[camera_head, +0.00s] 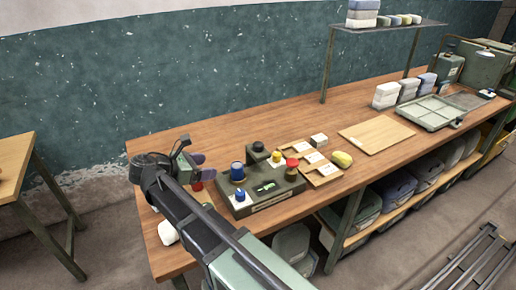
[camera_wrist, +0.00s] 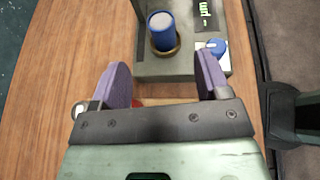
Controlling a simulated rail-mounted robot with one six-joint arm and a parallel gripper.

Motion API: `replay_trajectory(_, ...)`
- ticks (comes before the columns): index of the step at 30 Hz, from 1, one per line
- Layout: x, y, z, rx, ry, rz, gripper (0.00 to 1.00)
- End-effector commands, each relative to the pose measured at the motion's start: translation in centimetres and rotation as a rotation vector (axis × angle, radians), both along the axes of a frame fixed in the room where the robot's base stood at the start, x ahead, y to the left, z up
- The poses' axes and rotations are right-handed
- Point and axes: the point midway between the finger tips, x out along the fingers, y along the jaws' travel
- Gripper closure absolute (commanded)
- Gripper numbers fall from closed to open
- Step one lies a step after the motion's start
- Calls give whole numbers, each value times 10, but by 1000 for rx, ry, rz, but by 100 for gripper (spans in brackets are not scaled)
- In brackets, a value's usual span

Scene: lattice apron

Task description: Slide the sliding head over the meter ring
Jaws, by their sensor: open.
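My gripper (camera_head: 192,167) is open, with purple finger pads, above the table at the left end of a dark green meter box (camera_head: 278,196). In the wrist view its fingers (camera_wrist: 162,78) are apart with nothing held between them. A blue cylinder (camera_head: 238,171) stands upright on the box with a brass ring (camera_wrist: 164,50) around its base; it also shows ahead of the fingers in the wrist view (camera_wrist: 162,30). The box has a lit green display (camera_head: 266,187) and a blue pointer knob (camera_head: 240,196). I cannot tell which part is the sliding head or the meter ring.
A red item (camera_head: 197,187) is partly hidden beneath my gripper. A brass piece with a red top (camera_head: 291,168) stands at the box's right end. Trays with cards (camera_head: 320,172), a yellow object (camera_head: 342,159) and a wooden board (camera_head: 376,136) lie farther right.

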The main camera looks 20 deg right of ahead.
Motion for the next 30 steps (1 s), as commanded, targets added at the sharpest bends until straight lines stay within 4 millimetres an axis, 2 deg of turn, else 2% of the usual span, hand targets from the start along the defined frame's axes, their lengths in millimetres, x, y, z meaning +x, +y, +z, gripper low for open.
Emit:
replay_trajectory(3,0,-3,3,0,0,-4,35)
replay_trajectory(5,3,-14,16,0,0,-25,35)
replay_trajectory(8,11,-63,60,3,2,-112,35)
replay_trajectory(9,15,-91,81,26,10,-164,35)
replay_trajectory(11,20,-136,106,121,30,-251,35)
replay_trajectory(12,22,-166,119,217,30,-316,35)
replay_trajectory(13,23,-186,127,303,24,-367,35)
replay_trajectory(15,25,-223,139,533,-20,-489,35)
replay_trajectory(16,27,-233,142,645,-50,-544,35)
replay_trajectory(18,35,-236,135,879,-118,-643,35)
replay_trajectory(20,43,-220,121,1029,-158,-694,35)
replay_trajectory(21,48,-206,113,1103,-175,-716,35)
replay_trajectory(22,50,-199,111,1144,-187,-731,35)
replay_trajectory(24,53,-190,110,1199,-213,-766,35)
replay_trajectory(30,54,-190,104,1195,-225,-779,35)
